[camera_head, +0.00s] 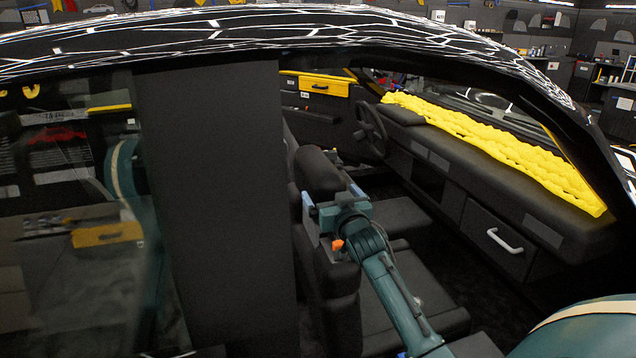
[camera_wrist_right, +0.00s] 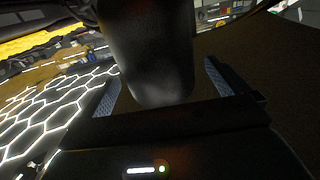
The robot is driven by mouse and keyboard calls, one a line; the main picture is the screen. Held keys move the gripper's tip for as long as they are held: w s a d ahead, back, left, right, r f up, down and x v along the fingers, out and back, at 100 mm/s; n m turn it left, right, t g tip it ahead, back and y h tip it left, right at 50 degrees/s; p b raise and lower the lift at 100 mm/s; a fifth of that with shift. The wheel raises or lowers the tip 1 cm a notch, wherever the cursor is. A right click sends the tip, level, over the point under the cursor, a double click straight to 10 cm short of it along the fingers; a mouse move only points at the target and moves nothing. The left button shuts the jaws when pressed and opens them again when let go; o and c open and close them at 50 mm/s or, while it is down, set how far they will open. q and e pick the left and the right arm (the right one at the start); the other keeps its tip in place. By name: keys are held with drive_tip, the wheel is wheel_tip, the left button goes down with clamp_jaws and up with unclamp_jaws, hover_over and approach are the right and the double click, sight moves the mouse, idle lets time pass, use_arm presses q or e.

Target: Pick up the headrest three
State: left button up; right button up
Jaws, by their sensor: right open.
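A black padded headrest (camera_head: 317,170) tops a front seat inside the car in the head view. My right gripper (camera_head: 333,203) reaches in through the side window opening, close against this seat top. In the right wrist view, a dark rounded headrest (camera_wrist_right: 155,60) fills the space between the two spread fingers of my right gripper (camera_wrist_right: 163,90). The fingers stand open on either side of it, with gaps visible. A label telling which headrest is number three does not show. The gripper hides part of the seat top. My left gripper is out of view.
The door pillar (camera_head: 215,200) and roof edge frame the opening. Beyond are a steering wheel (camera_head: 371,130), the dashboard with a yellow quilted cover (camera_head: 500,145), and a glovebox with a white handle (camera_head: 505,241). A dark seat cushion (camera_head: 420,290) lies below my arm.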

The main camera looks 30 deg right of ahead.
drive_tip(key=shift+x, duration=1.35)
drive_tip(key=shift+f, duration=0.1)
drive_tip(key=c, duration=1.3)
drive_tip(key=shift+c, duration=0.5)
drive_tip(key=shift+r, duration=0.25)
wheel_tip(320, 180, up, 18)
drive_tip(key=shift+f, duration=0.1)
